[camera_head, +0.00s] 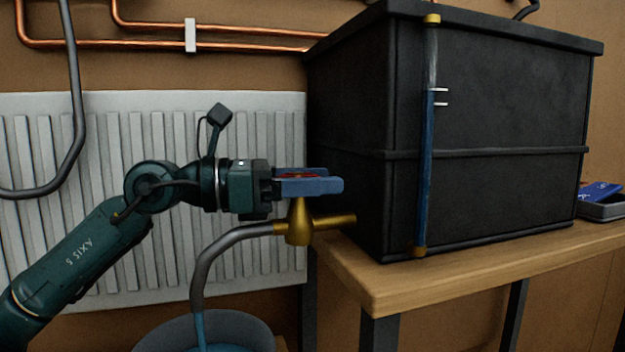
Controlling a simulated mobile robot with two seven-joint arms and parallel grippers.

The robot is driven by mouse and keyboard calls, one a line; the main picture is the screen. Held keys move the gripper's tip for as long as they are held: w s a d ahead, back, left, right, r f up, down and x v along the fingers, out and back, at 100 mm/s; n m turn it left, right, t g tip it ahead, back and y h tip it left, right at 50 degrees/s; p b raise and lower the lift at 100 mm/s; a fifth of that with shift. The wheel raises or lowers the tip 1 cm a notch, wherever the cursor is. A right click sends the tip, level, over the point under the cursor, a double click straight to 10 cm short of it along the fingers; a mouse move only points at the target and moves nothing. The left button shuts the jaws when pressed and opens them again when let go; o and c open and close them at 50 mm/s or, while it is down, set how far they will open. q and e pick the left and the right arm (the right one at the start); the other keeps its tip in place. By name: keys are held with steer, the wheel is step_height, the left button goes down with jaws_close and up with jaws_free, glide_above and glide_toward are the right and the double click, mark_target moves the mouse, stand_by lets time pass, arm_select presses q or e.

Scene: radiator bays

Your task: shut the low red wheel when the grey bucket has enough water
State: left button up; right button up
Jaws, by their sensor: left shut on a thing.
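My left gripper (318,181) is shut on the low red wheel (297,175). Its blue fingers hide most of the wheel, and only a little red shows between them. The wheel sits on top of a brass tap (299,222) at the foot of the black tank. A grey spout (211,259) curves from the tap down to the grey bucket (248,329). A blue stream of water (200,329) runs from the spout into the bucket. The bucket is cut off by the bottom edge, so I cannot tell its water level. My right gripper is out of view.
The black tank (500,110) stands on a wooden bench (470,272). Its upright gauge tube (427,170) shows blue up to white marks. A white radiator (60,150) and copper pipes (250,32) are behind. A grey tray (603,210) with blue things sits at the right.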

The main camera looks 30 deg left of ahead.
arm_select(q)
steer(key=shift+c, duration=1.1)
steer(key=shift+m+g+h, duration=0.3)
steer(key=m+g+h, duration=0.1)
steer(key=g, duration=0.1)
steer(key=m+g+h+p, duration=0.1)
steer(key=m+g, duration=0.1)
steer(key=shift+s+d+r+h, duration=0.15)
steer(key=shift+s+h, duration=0.05)
steer(key=shift+h, duration=0.1)
steer(key=m+g, duration=0.1)
steer(key=g, duration=0.1)
steer(key=m+g+h+p, duration=0.1)
steer(key=g, duration=0.1)
steer(key=m+g+p, duration=0.1)
steer(key=shift+s+m+g+h, duration=0.3)
steer(key=shift+m+g, duration=0.4)
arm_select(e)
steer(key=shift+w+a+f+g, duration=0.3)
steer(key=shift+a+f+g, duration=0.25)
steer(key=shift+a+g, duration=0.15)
arm_select(q)
steer(key=o, duration=1)
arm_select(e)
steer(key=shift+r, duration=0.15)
